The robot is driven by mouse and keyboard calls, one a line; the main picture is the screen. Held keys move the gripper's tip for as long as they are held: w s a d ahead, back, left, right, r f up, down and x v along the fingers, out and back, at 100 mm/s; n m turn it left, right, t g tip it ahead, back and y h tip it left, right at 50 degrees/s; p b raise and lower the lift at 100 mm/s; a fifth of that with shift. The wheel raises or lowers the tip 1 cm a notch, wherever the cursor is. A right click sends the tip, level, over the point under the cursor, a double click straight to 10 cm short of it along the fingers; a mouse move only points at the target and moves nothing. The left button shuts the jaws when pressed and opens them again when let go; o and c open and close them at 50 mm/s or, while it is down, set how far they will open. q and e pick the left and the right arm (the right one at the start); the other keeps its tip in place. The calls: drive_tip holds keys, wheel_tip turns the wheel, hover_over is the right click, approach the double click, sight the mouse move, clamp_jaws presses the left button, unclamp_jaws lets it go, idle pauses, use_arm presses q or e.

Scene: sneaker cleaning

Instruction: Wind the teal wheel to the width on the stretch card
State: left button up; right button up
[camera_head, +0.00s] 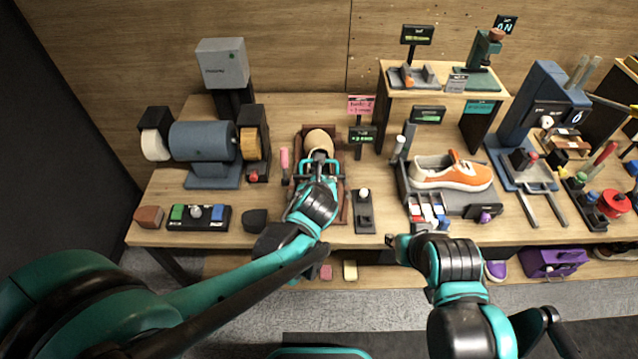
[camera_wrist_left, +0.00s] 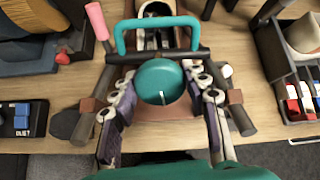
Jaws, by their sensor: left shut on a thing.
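The teal wheel (camera_wrist_left: 160,82), a round knob with a white line pointing toward me, sits on the stretcher below a teal bar handle (camera_wrist_left: 157,22). My left gripper (camera_wrist_left: 161,78) has one finger on each side of the wheel and is shut on it; in the head view the gripper (camera_head: 316,178) and arm largely hide the wheel. A pink card (camera_head: 361,105) with writing too small to read fully stands behind the stretcher, above a small green-lit display (camera_head: 362,134). My right gripper (camera_head: 405,241) hangs near the table's front edge, away from the wheel; its finger opening is unclear.
A pink-handled tool (camera_head: 284,161) stands just left of the stretcher. A blue-grey motor (camera_head: 203,141) is further left. A small black stand (camera_head: 364,212) is right of the stretcher. An orange sneaker (camera_head: 452,171) rests on a grey station further right.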

use_arm(q)
drive_tip(key=shift+m, duration=0.7)
drive_tip(key=o, duration=1.1)
drive_tip(key=shift+s+r, duration=0.1)
drive_tip(key=v, duration=1.1)
drive_tip(key=shift+s+d+r, duration=0.15)
drive_tip(key=shift+s+r, duration=0.1)
